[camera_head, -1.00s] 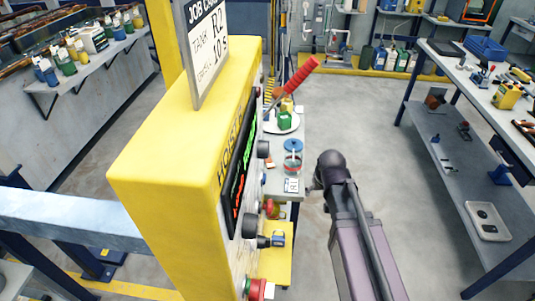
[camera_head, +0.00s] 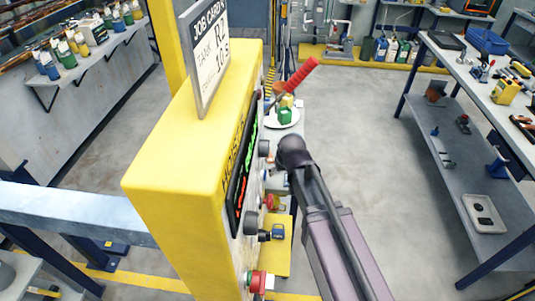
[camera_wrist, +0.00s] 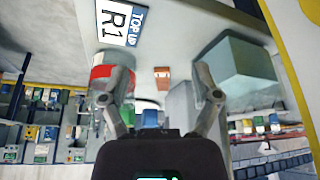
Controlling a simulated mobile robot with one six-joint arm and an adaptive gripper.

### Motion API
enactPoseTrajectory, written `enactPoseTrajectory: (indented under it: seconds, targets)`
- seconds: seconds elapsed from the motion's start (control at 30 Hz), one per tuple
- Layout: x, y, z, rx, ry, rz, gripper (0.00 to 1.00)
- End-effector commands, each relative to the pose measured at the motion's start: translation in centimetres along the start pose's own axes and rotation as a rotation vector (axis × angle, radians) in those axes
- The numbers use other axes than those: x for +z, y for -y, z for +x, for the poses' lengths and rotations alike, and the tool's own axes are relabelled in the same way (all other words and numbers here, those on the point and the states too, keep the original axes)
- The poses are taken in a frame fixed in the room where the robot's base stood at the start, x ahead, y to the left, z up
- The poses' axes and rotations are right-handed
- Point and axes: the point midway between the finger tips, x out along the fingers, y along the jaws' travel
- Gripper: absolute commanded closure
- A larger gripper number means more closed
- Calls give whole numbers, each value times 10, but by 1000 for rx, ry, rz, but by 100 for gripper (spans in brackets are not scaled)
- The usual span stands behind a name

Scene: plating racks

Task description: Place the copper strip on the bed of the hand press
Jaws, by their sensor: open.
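My gripper (camera_wrist: 160,88) is open and empty in the wrist view, its two fingers spread above a pale bench top (camera_wrist: 180,25). A small orange-brown block (camera_wrist: 162,77) shows between the fingertips; I cannot tell whether it is the copper strip. No clear copper strip shows elsewhere. In the head view, a red-handled lever (camera_head: 300,72) rises behind the yellow hoist panel; it may belong to the hand press, whose bed I cannot make out. My gripper's fingers are not visible in the head view.
The yellow hoist panel (camera_head: 190,150) stands close to my arm. A green container (camera_head: 285,115) stands on a white plate (camera_head: 295,122). In the wrist view, a red-and-white container (camera_wrist: 100,73) and a grey-green box (camera_wrist: 240,68) flank the fingers. Floor to the right (camera_head: 375,130) is clear.

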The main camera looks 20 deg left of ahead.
Motion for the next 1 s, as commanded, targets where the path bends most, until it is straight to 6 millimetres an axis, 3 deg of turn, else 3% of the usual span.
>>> enactPoseTrajectory:
  seconds: [0.43,0.8,1.0]
  targets:
    - [-31,-1,13,0,0,1,20]
    - [-81,-1,34,0,0,2,20]
    - [-95,-1,39,1,0,2,20]
